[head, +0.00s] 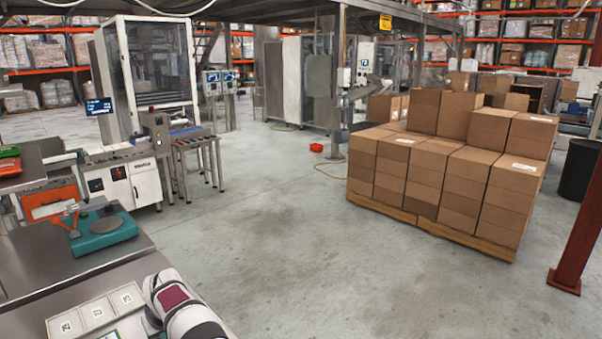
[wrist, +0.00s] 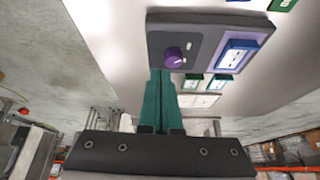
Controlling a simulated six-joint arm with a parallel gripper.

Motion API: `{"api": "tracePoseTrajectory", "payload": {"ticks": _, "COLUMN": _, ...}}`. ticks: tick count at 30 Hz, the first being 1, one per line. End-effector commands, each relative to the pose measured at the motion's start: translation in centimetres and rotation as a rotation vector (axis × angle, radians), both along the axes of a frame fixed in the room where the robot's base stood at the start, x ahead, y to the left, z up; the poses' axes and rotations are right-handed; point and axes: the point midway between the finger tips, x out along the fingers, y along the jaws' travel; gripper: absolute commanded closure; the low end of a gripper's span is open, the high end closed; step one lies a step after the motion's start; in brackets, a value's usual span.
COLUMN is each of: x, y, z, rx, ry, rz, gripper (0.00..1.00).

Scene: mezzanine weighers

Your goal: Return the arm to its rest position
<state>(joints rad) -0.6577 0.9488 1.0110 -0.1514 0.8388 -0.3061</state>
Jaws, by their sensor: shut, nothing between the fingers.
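My gripper (wrist: 160,78) shows in the wrist view as two teal fingers pressed together, shut with nothing between them. A dark grey panel with a purple knob (wrist: 174,57) lies beyond the fingertips; the tips overlap the panel's edge in the picture, and I cannot tell how far apart they are. In the head view a white rounded part of my arm (head: 188,312) shows at the bottom edge, over the steel bench. My gripper is not visible in the head view.
A teal weigher (head: 105,232) and a white panel with labelled tiles (head: 94,313) stand on the steel bench (head: 40,265). A blue-framed device (wrist: 237,57) is beside the knob. Stacked cartons (head: 455,165) stand on a pallet at right.

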Motion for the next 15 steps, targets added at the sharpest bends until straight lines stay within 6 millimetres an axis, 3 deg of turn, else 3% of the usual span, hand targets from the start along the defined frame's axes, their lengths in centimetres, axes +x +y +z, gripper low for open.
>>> {"api": "tracePoseTrajectory", "payload": {"ticks": 2, "x": -0.4, "y": -6.1, "z": 4.1, "rx": -0.002, "ry": 0.055, "rz": -0.125, "gripper": 1.0}}
{"api": "tracePoseTrajectory", "payload": {"ticks": 3, "x": -1.5, "y": -9.8, "z": 6.1, "rx": -0.005, "ry": 0.097, "rz": -0.202, "gripper": 1.0}}
{"api": "tracePoseTrajectory", "payload": {"ticks": 5, "x": -4.1, "y": -15.3, "z": 8.6, "rx": -0.006, "ry": 0.162, "rz": -0.324, "gripper": 1.0}}
{"api": "tracePoseTrajectory", "payload": {"ticks": 6, "x": -6.3, "y": -18.8, "z": 10.0, "rx": -0.005, "ry": 0.204, "rz": -0.404, "gripper": 1.0}}
{"api": "tracePoseTrajectory", "payload": {"ticks": 8, "x": -10.4, "y": -23.6, "z": 11.5, "rx": -0.003, "ry": 0.269, "rz": -0.526, "gripper": 1.0}}
{"api": "tracePoseTrajectory", "payload": {"ticks": 9, "x": -13.5, "y": -26.5, "z": 12.2, "rx": 0.001, "ry": 0.311, "rz": -0.609, "gripper": 1.0}}
{"api": "tracePoseTrajectory", "payload": {"ticks": 12, "x": -22.0, "y": -31.9, "z": 12.4, "rx": 0.014, "ry": 0.417, "rz": -0.808, "gripper": 1.0}}
{"api": "tracePoseTrajectory", "payload": {"ticks": 15, "x": -29.4, "y": -34.7, "z": 11.2, "rx": 0.029, "ry": 0.505, "rz": -0.97, "gripper": 1.0}}
